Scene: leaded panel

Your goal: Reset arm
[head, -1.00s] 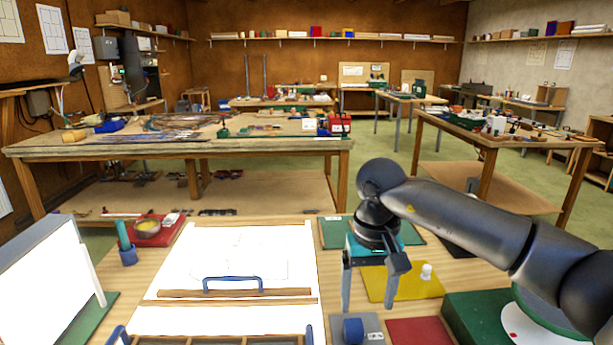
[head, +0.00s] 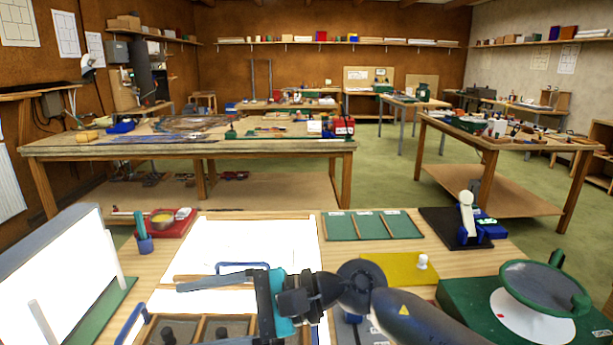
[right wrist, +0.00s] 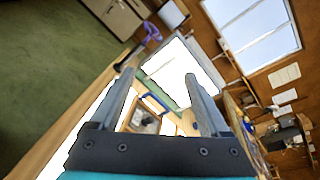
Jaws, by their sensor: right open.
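My right arm reaches in from the lower right of the head view. Its right gripper (head: 188,314) points left, over the front of the white lit panel (head: 255,240) and the wooden compartment tray (head: 240,322). The two fingers are spread apart with nothing between them. In the right wrist view the open fingers (right wrist: 160,82) also show empty, with the workbench and a blue handle beyond them. My left gripper is not in view.
An upright white lit screen (head: 45,270) stands at the left. A red tray (head: 185,228) with a bowl, a green divided tray (head: 372,226), a yellow mat (head: 390,268) and a green box with a round dish (head: 545,285) surround the panel.

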